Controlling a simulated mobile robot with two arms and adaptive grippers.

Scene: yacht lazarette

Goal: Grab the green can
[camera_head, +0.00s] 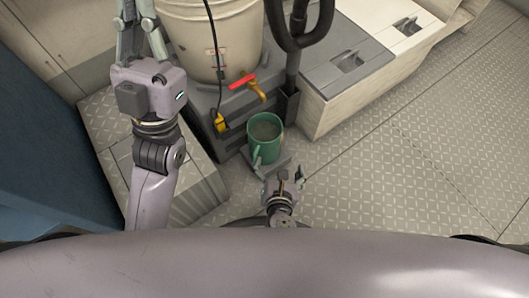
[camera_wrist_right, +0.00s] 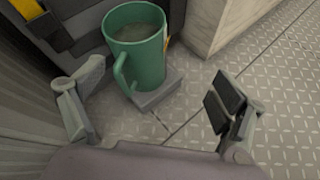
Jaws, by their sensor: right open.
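The green can (camera_head: 264,139) looks like a green mug with a side handle, upright and holding something greyish. In the right wrist view the green can (camera_wrist_right: 139,54) stands at the top, its handle toward me, on a small grey ledge (camera_wrist_right: 160,95). My right gripper (camera_head: 281,173) is open and empty, just on the near side of the can. In the wrist view its two fingers (camera_wrist_right: 158,92) are wide apart, with the can beyond them and not touched. My left gripper (camera_head: 137,14) is far up left, away from the can, its fingertips cut off by the frame edge.
A white bucket (camera_head: 213,40) stands on a dark grey unit behind the can, with a red-handled tap (camera_head: 243,81) and a yellow connector (camera_head: 220,123). A black hose (camera_head: 293,62) rises close behind the can. A pale locker (camera_head: 345,98) is at right. The metal floor (camera_head: 390,165) at right is clear.

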